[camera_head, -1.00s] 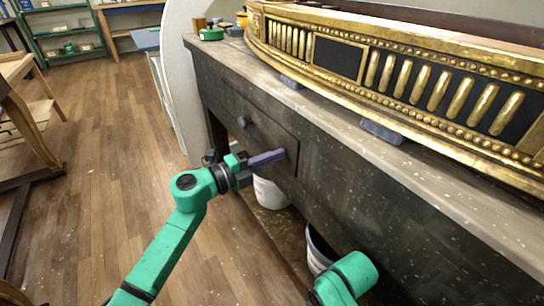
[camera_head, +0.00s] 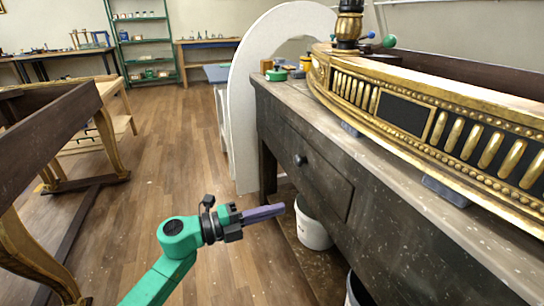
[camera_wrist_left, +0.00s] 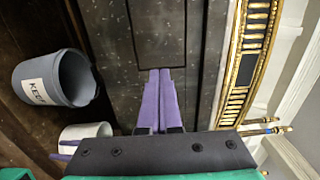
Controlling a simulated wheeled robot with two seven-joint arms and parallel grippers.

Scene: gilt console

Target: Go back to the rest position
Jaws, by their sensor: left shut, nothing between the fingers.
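My left gripper (camera_head: 264,213) has purple fingers and a green arm that comes in from the bottom left. It is shut and empty, held in the air in front of the dark workbench (camera_head: 282,132). In the left wrist view its two purple fingers (camera_wrist_left: 160,92) lie together and point toward the bench's drawer front (camera_wrist_left: 158,30). In the head view the fingers are apart from the drawer (camera_head: 318,170) and its round knob (camera_head: 299,160). My right gripper is not in view.
A gilt console piece (camera_head: 440,130) lies on the bench top. White buckets (camera_head: 313,225) stand beneath; a grey bucket (camera_wrist_left: 50,82) shows in the wrist view. A wooden table frame (camera_head: 50,115) stands at left. Bare wooden floor (camera_head: 180,140) lies between.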

